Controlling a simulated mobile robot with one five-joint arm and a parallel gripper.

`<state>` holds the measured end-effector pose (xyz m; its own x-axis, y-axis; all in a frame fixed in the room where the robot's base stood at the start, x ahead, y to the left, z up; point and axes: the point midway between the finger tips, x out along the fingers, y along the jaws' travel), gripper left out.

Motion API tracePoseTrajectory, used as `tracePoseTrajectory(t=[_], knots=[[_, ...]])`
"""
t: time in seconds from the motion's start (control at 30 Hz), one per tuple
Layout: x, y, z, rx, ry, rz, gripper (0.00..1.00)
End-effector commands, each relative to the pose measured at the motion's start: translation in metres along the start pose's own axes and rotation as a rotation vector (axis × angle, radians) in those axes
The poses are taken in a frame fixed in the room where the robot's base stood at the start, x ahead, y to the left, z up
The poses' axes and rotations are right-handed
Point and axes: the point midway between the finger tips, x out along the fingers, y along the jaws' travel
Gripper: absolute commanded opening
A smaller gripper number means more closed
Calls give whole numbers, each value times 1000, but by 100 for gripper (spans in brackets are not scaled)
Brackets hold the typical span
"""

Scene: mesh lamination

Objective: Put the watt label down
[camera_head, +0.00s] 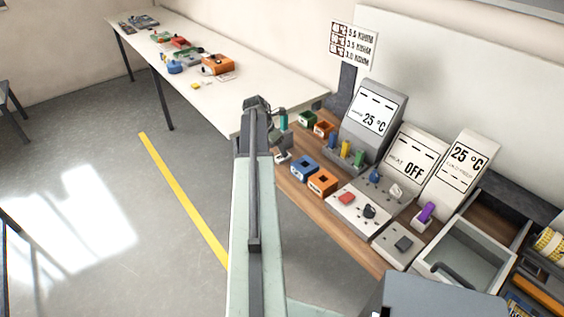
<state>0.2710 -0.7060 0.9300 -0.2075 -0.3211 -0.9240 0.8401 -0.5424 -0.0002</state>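My arm reaches from the bottom of the picture toward the workbench, and my gripper (264,106) is at its far end, over the near end of the long white table (262,92). The fingers are small and partly hidden by the arm, so I cannot tell whether they are open or shut. A small teal piece (283,121) shows just right of the gripper; I cannot tell whether it is held or stands behind. I cannot make out the watt label for certain.
The wooden bench (352,238) carries a blue block (304,170), an orange block (322,184), a "25 °C" display (372,112) and an "OFF" display (413,160). A grey basin (466,252) is at right. Several coloured parts lie on the white table's far end; its near half is mostly clear.

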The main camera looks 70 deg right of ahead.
Motion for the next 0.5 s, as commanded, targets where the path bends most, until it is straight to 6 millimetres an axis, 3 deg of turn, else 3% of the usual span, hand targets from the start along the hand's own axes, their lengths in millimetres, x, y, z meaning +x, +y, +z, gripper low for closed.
tracePoseTrajectory(t=[0.13,0.4,0.5], knots=[[9,1,-1,0,0,0,62],[53,2,-4,-2,0,1,62],[52,2,-2,-2,0,1,62]])
